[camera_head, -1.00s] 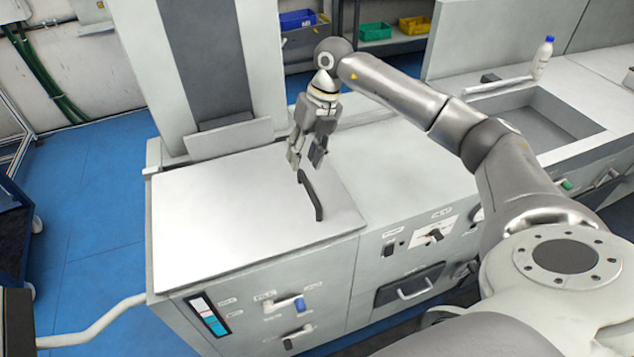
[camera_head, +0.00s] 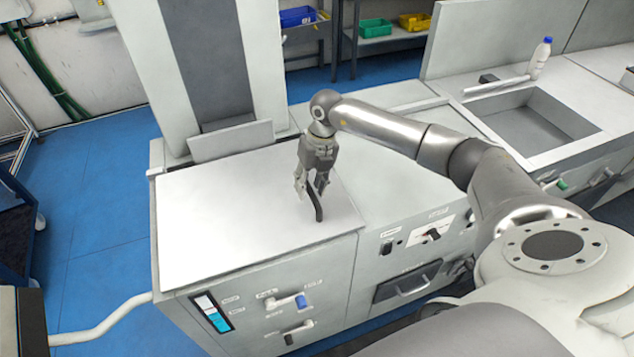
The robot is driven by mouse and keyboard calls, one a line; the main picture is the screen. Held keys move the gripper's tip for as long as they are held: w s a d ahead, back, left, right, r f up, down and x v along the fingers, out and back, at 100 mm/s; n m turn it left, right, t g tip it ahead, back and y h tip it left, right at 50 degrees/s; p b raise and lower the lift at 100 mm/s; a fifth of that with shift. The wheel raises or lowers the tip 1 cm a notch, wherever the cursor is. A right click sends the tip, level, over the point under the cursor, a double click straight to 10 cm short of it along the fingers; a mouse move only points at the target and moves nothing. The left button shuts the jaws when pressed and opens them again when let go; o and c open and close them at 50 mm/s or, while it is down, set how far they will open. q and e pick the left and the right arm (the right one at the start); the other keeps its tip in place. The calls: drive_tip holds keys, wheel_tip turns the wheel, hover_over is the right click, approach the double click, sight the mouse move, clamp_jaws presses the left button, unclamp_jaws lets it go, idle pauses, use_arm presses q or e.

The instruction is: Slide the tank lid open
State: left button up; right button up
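The tank lid (camera_head: 225,220) is a flat, light grey panel lying over the top of the tank cabinet at the left. Its black bar handle (camera_head: 316,203) stands near the lid's right edge. My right gripper (camera_head: 311,190) points down at the handle with its fingers spread. The fingers are around or just beside the handle's upper part; I cannot tell if they touch it. The lid covers the tank opening. My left gripper is not in view.
A grey splash panel (camera_head: 230,141) and column stand behind the lid. To the right is a clear counter, then a sink (camera_head: 535,122) and a white bottle with a blue cap (camera_head: 540,58). Knobs and a display (camera_head: 212,312) are on the cabinet front.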

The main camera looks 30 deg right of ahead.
drive_tip(key=shift+c, duration=0.4)
clamp_jaws()
